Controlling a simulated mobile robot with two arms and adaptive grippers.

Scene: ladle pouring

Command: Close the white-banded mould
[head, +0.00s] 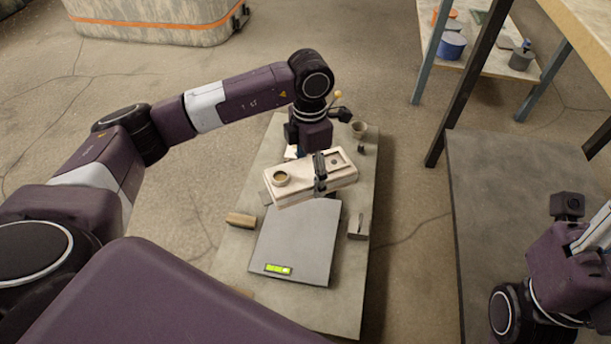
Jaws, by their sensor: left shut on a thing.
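A pale beige mould part (300,188) lies above the far end of the grey scale, with a round cup-like opening at its left and a dark recess at its right. My left gripper (320,175) is shut, with a dark finger over the middle of this part; the other finger is hidden. A white piece (291,152) with some blue shows behind the part, mostly covered by my wrist. I cannot make out a white band on the mould, nor whether the part touches what is below. My right arm shows at the lower right; its fingers are not visible.
The scale (290,247) has a lit green display and fills the middle of the narrow table (228,262). A wooden block (241,219) is at its left, a small metal piece (357,228) at its right. A small cup (359,130) stands behind. A dark bench (500,190) is at right.

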